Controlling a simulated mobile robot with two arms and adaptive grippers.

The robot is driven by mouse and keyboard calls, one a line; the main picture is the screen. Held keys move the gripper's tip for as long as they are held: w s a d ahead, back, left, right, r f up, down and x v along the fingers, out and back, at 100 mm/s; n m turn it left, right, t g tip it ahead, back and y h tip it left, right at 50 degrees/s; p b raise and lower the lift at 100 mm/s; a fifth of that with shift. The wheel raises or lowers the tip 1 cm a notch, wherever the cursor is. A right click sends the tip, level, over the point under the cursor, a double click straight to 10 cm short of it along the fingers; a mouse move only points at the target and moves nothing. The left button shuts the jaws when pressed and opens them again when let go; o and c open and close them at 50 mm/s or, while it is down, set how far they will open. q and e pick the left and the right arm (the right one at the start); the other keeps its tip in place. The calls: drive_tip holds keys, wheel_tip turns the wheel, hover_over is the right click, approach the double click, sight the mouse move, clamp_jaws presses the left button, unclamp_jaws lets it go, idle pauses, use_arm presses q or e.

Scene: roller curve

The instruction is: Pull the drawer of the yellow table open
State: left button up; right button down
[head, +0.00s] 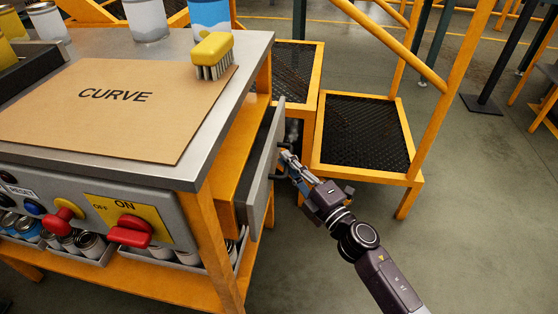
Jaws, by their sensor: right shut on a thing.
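The yellow table (218,240) has a grey metal top and fills the left of the head view. Its drawer (262,165) is on the table's right side, with a grey front panel. The fingers hide most of the handle. My left gripper is not in view.
A cardboard sheet marked CURVE (110,115) and a yellow brush (212,56) lie on the tabletop. A control panel with a red ON/OFF switch (130,230) faces front. Yellow steps with black mesh treads (365,135) stand close beyond the drawer. Floor at the lower right is clear.

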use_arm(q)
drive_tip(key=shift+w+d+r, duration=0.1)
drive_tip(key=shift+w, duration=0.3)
use_arm(e)
drive_tip(key=s+d, duration=0.2)
drive_tip(key=d, duration=0.7)
drive_tip(key=s+d, duration=0.3)
drive_tip(key=d, duration=0.5)
drive_tip(key=shift+d, duration=0.4)
drive_tip(key=shift+f, duration=0.1)
drive_tip(key=c, duration=2)
unclamp_jaws()
drive_tip(key=shift+w, duration=0.1)
drive_tip(key=v, duration=1.2)
drive_tip(key=shift+w, duration=0.1)
